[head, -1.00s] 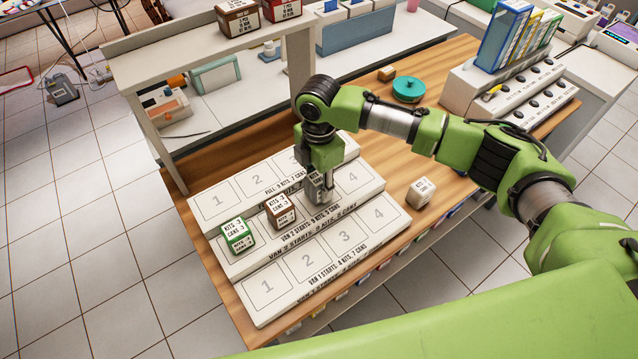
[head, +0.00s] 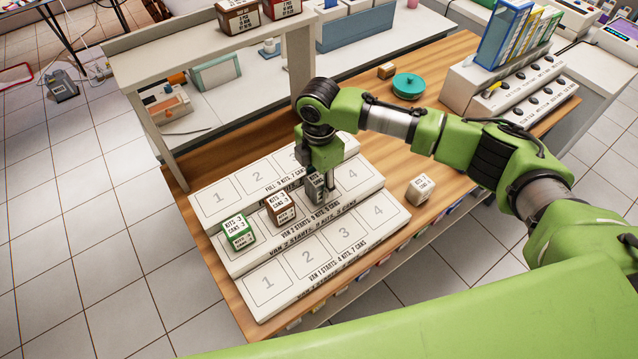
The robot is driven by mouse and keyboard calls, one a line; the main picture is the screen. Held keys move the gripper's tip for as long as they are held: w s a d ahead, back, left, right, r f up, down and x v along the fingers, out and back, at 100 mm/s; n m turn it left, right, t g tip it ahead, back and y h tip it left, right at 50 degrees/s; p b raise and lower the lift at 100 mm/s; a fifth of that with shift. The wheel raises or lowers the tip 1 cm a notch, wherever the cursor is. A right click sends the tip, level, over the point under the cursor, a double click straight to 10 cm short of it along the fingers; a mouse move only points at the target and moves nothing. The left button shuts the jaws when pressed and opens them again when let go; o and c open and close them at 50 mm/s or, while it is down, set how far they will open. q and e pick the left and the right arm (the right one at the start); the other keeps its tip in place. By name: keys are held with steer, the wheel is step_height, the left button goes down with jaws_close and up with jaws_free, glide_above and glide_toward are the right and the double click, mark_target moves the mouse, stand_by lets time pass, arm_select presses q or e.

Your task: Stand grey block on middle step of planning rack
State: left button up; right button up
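The planning rack (head: 268,283) is a white three-step stand on the wooden table, with numbered squares. The grey block (head: 314,188) is at square 3 of the middle step, upright and partly hidden by my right gripper (head: 325,185). This gripper points down at the block, with a finger at the block's right side. Whether the fingers grip it is too small to tell. A green block (head: 238,233) and a brown block (head: 280,208) stand on squares 1 and 2 of that step. My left gripper is out of view.
A beige block (head: 420,189) lies on the table right of the rack. Square 4 of the middle step is empty. A teal round container (head: 408,87) and a small brown block (head: 386,71) stand farther back. A white shelf (head: 190,62) rises behind the rack.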

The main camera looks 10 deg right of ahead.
mark_target(319, 178)
step_height(319, 178, up, 11)
steer(key=b, duration=0.2)
steer(key=shift+f+b, duration=0.15)
steer(key=shift+b, duration=0.15)
steer(key=shift+r, duration=0.45)
